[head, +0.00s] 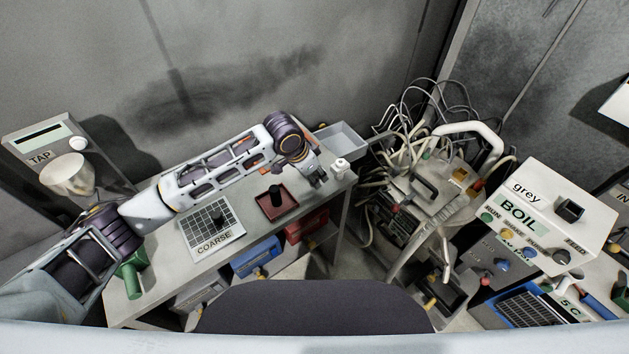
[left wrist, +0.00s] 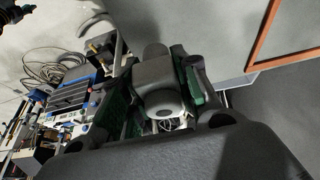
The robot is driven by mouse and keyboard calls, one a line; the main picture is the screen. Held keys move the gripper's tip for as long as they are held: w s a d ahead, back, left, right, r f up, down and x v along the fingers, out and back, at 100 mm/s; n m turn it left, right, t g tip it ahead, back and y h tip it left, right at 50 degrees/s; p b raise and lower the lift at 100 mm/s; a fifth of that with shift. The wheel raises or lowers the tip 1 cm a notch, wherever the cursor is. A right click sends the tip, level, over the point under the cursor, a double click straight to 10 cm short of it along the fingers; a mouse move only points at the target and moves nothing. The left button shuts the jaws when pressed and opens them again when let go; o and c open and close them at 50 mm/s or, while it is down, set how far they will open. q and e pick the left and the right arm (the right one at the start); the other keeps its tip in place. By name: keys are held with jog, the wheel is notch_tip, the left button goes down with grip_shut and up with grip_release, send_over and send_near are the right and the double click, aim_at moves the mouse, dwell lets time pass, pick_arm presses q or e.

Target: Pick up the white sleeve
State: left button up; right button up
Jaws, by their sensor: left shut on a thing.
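A small white piece (head: 341,167), which looks like the white sleeve, stands at the right end of the bench. My left gripper (head: 318,180) is just left of it and points down over the bench. In the left wrist view, the gripper (left wrist: 152,98) has its green pads shut on a grey-looking rounded piece (left wrist: 160,78). I cannot tell whether this is the white sleeve in shade. The head view does not clearly show what is between the fingers. My right gripper is not in view.
A dark red tray (head: 268,208) with a black cylinder (head: 275,190) and the COARSE grid (head: 203,222) lie on the bench. A grey bin (head: 340,137) is behind the gripper. A cable-covered cart (head: 430,190) and the BOIL machine (head: 530,220) stand to the right.

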pick_arm(q)
jog(key=shift+r, duration=3.1)
